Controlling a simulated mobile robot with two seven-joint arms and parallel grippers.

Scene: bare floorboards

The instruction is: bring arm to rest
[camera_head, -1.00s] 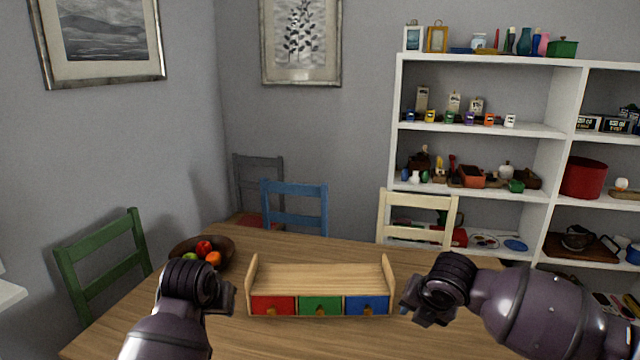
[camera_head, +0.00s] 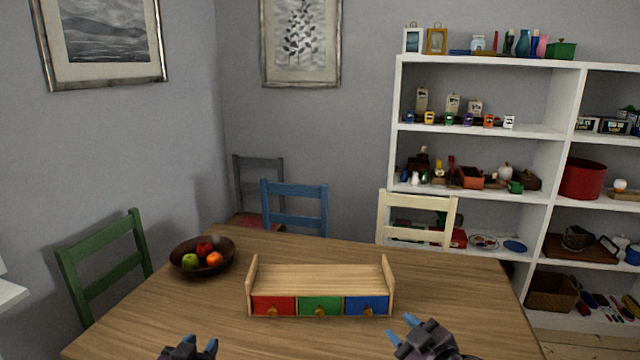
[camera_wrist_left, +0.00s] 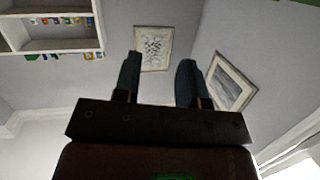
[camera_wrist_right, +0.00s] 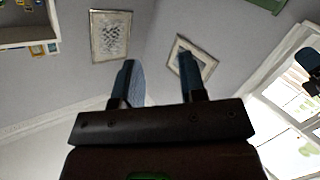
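My left gripper (camera_head: 202,347) is low at the bottom edge of the head view, in front of the table's near side. Its two blue fingers stand apart with nothing between them in the left wrist view (camera_wrist_left: 158,82). My right gripper (camera_head: 402,330) is at the bottom right of centre, in front of the drawer box. Its fingers are also apart and empty in the right wrist view (camera_wrist_right: 158,82). Both wrist views look upside down at walls and pictures. Most of both arms lies outside the head view.
A wooden box (camera_head: 320,279) with red, green and blue drawers, all shut, stands on the table (camera_head: 450,285). A fruit bowl (camera_head: 180,260) is at its left. Green (camera_head: 104,262), blue (camera_head: 295,208) and cream (camera_head: 417,215) chairs surround the table. A white shelf unit (camera_head: 480,131) stands behind.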

